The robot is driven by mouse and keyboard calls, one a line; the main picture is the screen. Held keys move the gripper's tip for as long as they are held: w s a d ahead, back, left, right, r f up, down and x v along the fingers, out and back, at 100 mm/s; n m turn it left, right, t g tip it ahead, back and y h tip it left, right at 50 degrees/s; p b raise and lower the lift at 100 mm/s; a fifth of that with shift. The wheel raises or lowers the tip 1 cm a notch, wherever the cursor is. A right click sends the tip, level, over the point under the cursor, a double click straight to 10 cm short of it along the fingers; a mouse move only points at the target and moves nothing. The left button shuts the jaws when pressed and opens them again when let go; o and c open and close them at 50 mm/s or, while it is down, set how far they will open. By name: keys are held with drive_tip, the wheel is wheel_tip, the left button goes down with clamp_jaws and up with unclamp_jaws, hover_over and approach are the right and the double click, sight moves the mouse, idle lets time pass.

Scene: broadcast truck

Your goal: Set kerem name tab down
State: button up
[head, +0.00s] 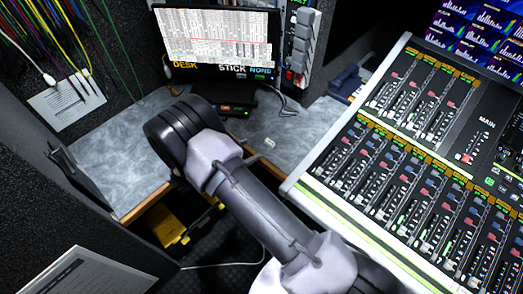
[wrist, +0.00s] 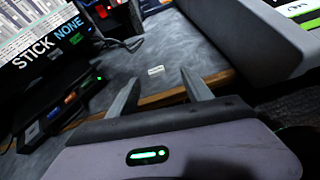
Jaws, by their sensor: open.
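A small white tab (wrist: 156,71) lies flat on the grey desk top (wrist: 190,50), near its wooden front edge. It also shows in the head view as a small pale piece (head: 269,142) to the right of my arm; no name can be read on it. My gripper (wrist: 161,82) is open and empty in the wrist view. The tab appears between and just beyond its two fingertips, apart from both. In the head view my own arm hides the gripper.
A monitor (head: 220,42) with a black device (head: 237,108) below it stands at the back of the desk. A large mixing console (head: 420,150) borders the desk on the right. A dark upright panel (head: 80,180) stands at the left. The desk around the tab is clear.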

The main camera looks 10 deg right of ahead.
drive_tip(key=s+d+r+m+g+y, duration=0.2)
drive_tip(key=s+d+r+m+g, duration=0.15)
drive_tip(key=r+m, duration=0.4)
drive_tip(key=s+d+r+m+g+y, duration=0.15)
drive_tip(key=s+d+r+m, duration=0.35)
drive_tip(key=r, duration=0.6)
drive_tip(key=s+a+r+m+t+y, duration=0.2)
drive_tip(key=s+r+m+y, duration=0.2)
drive_tip(key=s+r+m, duration=0.3)
drive_tip(key=s+a+r+m+t+y, duration=0.2)
drive_tip(key=s+r+m+y, duration=0.3)
drive_tip(key=s, duration=0.6)
wheel_tip(320, 180, up, 2)
drive_tip(key=m, duration=0.3)
drive_tip(key=shift+a+r, duration=0.2)
drive_tip(key=shift+a, duration=0.1)
drive_tip(key=shift+y, duration=0.25)
